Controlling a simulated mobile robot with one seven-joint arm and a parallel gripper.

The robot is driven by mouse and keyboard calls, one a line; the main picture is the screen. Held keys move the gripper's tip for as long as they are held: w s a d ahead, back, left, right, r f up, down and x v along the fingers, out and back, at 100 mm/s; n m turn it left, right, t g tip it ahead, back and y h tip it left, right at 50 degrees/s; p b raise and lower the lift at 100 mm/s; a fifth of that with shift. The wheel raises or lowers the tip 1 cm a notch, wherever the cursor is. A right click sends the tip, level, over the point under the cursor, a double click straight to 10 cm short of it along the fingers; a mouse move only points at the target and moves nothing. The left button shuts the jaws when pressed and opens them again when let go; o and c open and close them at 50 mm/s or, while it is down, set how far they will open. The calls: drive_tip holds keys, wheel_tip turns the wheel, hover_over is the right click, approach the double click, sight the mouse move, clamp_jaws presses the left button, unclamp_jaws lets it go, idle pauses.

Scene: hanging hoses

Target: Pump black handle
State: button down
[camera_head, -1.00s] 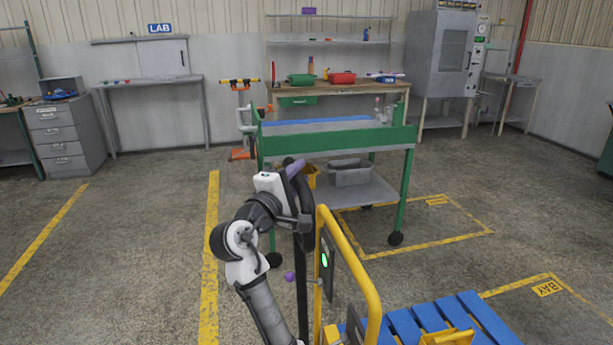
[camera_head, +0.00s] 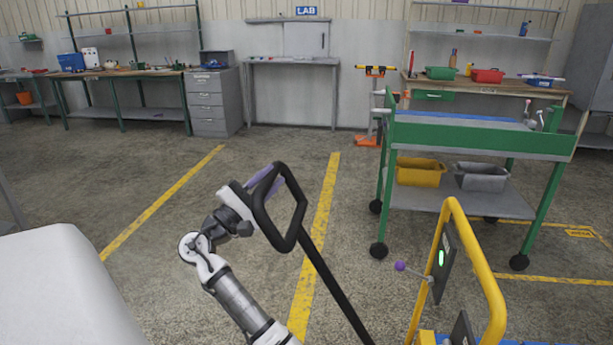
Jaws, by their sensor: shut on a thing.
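The black handle (camera_head: 325,272) is a long bar with a closed loop at its top, in the lower middle of the head view. It leans to the left, and its lower end runs out of the bottom of the picture. My gripper (camera_head: 264,184) is at the left side of the loop and is shut on the handle. The loop partly hides the fingers. My white and grey arm reaches up to it from the bottom edge.
A yellow tubular frame (camera_head: 482,268) with a purple-knobbed lever (camera_head: 400,266) stands right of the handle. A green cart (camera_head: 480,138) with yellow (camera_head: 420,172) and grey (camera_head: 482,177) bins is behind. A white rounded surface (camera_head: 55,290) is at lower left.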

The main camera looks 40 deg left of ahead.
drive_tip(key=shift+n, duration=0.4)
drive_tip(key=shift+s+a+f+b, duration=0.15)
drive_tip(key=shift+s+a+f, duration=0.4)
drive_tip(key=shift+a, duration=0.25)
drive_tip(key=shift+s+a+f+b, duration=0.15)
drive_tip(key=shift+s+a+f, duration=0.4)
drive_tip(key=shift+a, duration=0.2)
drive_tip(key=c, duration=1.2)
unclamp_jaws()
drive_tip(key=shift+o, duration=0.2)
drive_tip(key=b+v, duration=0.2)
drive_tip(key=v, duration=1.1)
drive_tip(key=shift+s+f+b, duration=0.25)
drive_tip(key=shift+f+b, duration=0.05)
drive_tip(key=shift+b, duration=0.1)
drive_tip(key=shift+d, duration=0.1)
